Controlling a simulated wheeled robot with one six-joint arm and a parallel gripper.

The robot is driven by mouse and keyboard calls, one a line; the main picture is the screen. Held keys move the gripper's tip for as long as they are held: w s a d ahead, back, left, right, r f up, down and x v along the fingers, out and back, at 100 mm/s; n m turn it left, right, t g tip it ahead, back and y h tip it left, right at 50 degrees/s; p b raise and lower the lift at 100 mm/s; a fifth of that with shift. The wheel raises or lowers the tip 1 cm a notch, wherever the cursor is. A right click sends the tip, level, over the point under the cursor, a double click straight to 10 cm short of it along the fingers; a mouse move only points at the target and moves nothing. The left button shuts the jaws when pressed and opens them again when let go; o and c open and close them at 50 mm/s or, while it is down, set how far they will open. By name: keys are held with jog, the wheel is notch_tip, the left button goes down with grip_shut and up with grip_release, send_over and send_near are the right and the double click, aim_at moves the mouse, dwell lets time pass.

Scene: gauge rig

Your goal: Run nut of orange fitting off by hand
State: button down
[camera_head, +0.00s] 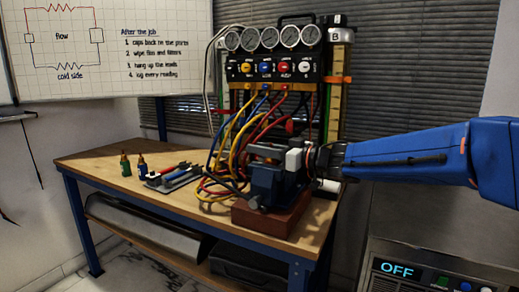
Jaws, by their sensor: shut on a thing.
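My gripper (316,161), dark, at the end of my blue arm, reaches in from the right to the vise (272,184) on the bench. It is shut on a small part at the vise's right side, where the nut of the fitting sits. The nut is mostly hidden by the jaws, and its orange colour is too small to make out. A pale block (294,160) shows just left of the jaws. The vise stands on a red-brown block (270,214).
Blue, yellow and red hoses (236,150) hang from the gauge panel (272,68) close behind and left of the vise. The bench's front left is clear. An appliance reading OFF (430,275) stands lower right.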

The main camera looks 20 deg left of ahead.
jog(key=c, duration=1.6)
grip_release()
jog(key=shift+c, duration=0.2)
jog(key=s+d, duration=0.2)
jog(key=d, duration=1.5)
jog(key=shift+s, duration=0.3)
jog(key=shift+d, duration=0.15)
